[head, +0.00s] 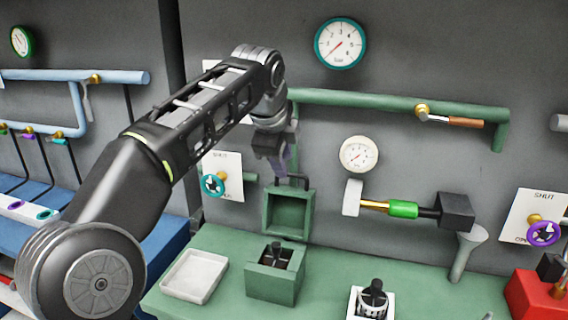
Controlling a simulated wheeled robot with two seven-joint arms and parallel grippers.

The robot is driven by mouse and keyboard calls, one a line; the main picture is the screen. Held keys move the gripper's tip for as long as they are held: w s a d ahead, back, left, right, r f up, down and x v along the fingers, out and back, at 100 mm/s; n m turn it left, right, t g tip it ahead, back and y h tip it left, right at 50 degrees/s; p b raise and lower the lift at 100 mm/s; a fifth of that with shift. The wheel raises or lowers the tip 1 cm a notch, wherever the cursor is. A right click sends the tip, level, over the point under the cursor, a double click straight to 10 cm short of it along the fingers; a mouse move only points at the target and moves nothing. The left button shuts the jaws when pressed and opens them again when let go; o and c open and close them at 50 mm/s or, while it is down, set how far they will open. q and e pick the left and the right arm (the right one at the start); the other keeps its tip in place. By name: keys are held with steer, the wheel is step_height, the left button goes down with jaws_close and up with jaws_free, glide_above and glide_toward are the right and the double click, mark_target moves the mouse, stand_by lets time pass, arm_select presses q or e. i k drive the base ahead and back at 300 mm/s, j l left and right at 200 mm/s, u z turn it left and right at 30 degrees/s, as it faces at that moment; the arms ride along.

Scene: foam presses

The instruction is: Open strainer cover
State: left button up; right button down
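The strainer is a green box (273,284) on the green bench, with its top open and a dark part with a black knob inside. Its square green cover (290,231) stands upright behind the box, hollow side facing me. A black handle (297,181) shows at the cover's upper edge. My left gripper (281,172) points down at the handle, at or very close to it. Its fingers are small and partly hidden, so I cannot tell whether they are shut on the handle. My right gripper is not in view.
A white tray (176,291) lies left of the strainer. A white-based basket with a black knob (374,298) stands to the right. Behind are a teal-wheeled valve (213,184), a green pipe (350,99) and gauges. A grey funnel (467,250) and red box (530,300) are at right.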

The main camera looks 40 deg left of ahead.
mark_target(289, 211)
steer(key=k+l, duration=0.25)
steer(key=k, duration=0.2)
steer(key=k+l, duration=0.25)
steer(key=k, duration=0.25)
